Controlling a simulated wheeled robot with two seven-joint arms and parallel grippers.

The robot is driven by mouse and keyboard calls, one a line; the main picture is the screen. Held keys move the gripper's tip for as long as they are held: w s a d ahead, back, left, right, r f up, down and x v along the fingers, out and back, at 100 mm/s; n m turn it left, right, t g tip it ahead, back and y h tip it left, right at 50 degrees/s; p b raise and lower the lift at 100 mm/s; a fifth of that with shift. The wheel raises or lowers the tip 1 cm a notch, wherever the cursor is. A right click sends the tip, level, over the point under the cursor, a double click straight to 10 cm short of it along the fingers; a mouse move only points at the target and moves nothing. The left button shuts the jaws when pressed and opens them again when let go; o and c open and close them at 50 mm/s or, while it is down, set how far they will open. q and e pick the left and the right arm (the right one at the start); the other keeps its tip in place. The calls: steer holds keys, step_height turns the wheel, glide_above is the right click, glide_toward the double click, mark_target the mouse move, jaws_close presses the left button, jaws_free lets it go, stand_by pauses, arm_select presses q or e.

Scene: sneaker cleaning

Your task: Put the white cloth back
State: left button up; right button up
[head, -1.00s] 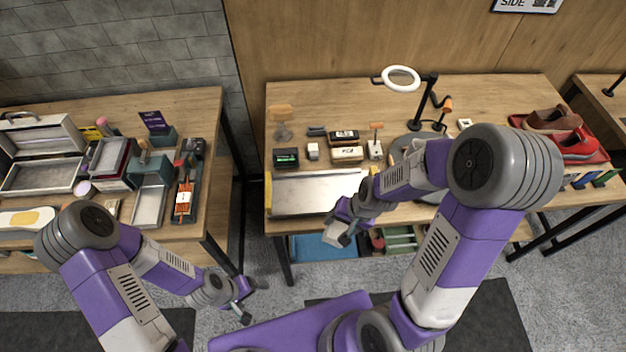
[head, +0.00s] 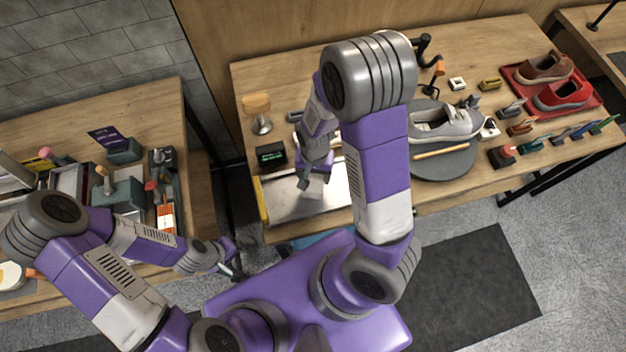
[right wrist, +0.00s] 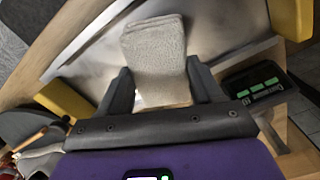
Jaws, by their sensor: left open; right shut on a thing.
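The white cloth (right wrist: 155,45) hangs between the fingers of my right gripper (right wrist: 158,80) in the right wrist view. In the head view my right gripper (head: 314,182) is over the metal tray (head: 280,208) with yellow ends, and the cloth (head: 315,193) shows as a small pale patch below the fingers. The gripper is shut on the cloth. I cannot tell whether the cloth touches the tray. My left gripper (head: 232,266) is open and empty, low in the gap between the tables.
A black device with a green display (head: 271,155) and a wooden-handled brush (head: 259,112) stand behind the tray. A grey sneaker (head: 445,122) lies on a round dark turntable (head: 448,160) to the right. A red tray (head: 540,105) holds brown and red shoes. My right arm hides the table's middle.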

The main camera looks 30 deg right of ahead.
mark_target(314, 176)
step_height(314, 176, down, 4)
steer(key=shift+f+b, duration=0.15)
steer(key=shift+b, duration=0.35)
steer(key=o, duration=1.2)
steer(key=r+p, duration=0.1)
steer(key=r, duration=0.3)
steer(key=r+p, duration=0.1)
steer(key=r, duration=0.3)
steer(key=r+p, duration=0.1)
steer(key=r, duration=0.3)
steer(key=shift+w+d+r, duration=0.1)
steer(key=shift+w+d, duration=0.1)
steer(key=shift+w, duration=0.1)
